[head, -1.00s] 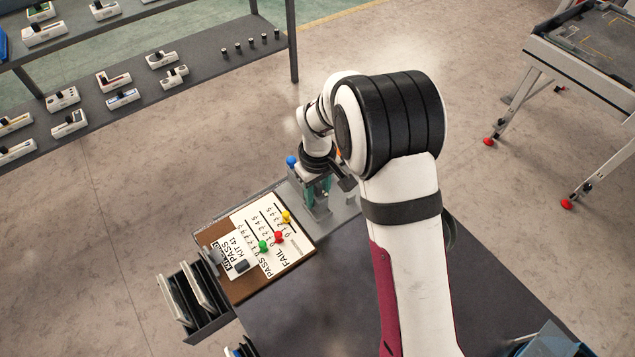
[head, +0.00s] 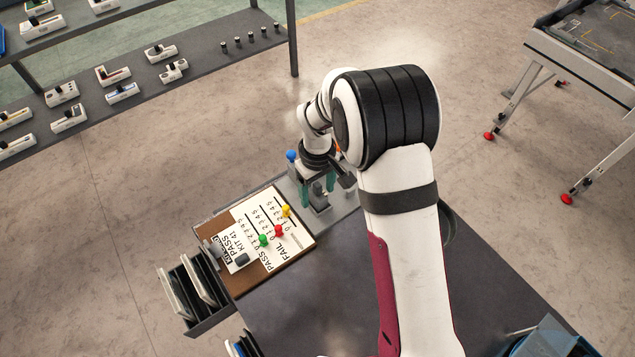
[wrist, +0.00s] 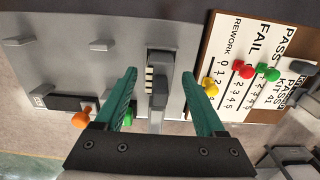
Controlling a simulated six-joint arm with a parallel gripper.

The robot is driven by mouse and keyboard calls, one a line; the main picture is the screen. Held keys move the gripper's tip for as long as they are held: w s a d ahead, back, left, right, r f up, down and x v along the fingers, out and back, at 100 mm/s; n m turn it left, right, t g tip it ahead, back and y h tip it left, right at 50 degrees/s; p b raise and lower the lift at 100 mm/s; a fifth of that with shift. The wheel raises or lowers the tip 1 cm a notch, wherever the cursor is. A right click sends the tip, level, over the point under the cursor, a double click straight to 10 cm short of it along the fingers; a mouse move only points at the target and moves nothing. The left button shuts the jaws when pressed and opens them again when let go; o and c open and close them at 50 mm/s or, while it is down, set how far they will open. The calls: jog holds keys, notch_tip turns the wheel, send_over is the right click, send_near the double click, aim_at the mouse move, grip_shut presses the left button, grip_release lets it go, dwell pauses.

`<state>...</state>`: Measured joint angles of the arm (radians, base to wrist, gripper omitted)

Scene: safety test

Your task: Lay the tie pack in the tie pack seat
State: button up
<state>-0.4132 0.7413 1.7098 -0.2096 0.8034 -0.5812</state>
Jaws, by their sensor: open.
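My gripper (wrist: 159,78) has two green fingers, spread apart, with nothing pinched between them. In the head view my gripper (head: 318,188) is low over the grey fixture plate (head: 346,203). A dark block with pale bands (wrist: 151,82), which looks like the tie pack, stands on the plate between the fingers, with a gap on each side. It sits at a grey upright piece (wrist: 158,97), which may be part of the tie pack seat. How deep the block sits is hidden. In the head view a dark block (head: 318,200) shows below the fingers.
A brown board with a score sheet (head: 238,217) and yellow, red and green pegs lies beside the plate. An orange knob (wrist: 82,119) and a green knob (wrist: 127,119) are near the plate's edge. A dark rack (head: 207,318) stands at the left. The dark tabletop (head: 300,310) is largely clear.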

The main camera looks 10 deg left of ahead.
notch_tip(320, 180, up, 15)
jog(key=s+d+r+m, duration=0.5)
jog(key=s+d, duration=0.3)
jog(key=s+d+f+m+y, duration=0.1)
jog(key=s+m, duration=0.3)
jog(key=s, duration=0.5)
jog(key=s+d+f+m, duration=0.1)
jog(key=s+d+m, duration=0.3)
jog(key=s, duration=0.5)
jog(key=shift+d+m+y, duration=0.35)
jog(key=shift+m+y, duration=0.05)
jog(key=shift+m, duration=0.4)
jog(key=shift+c, duration=0.2)
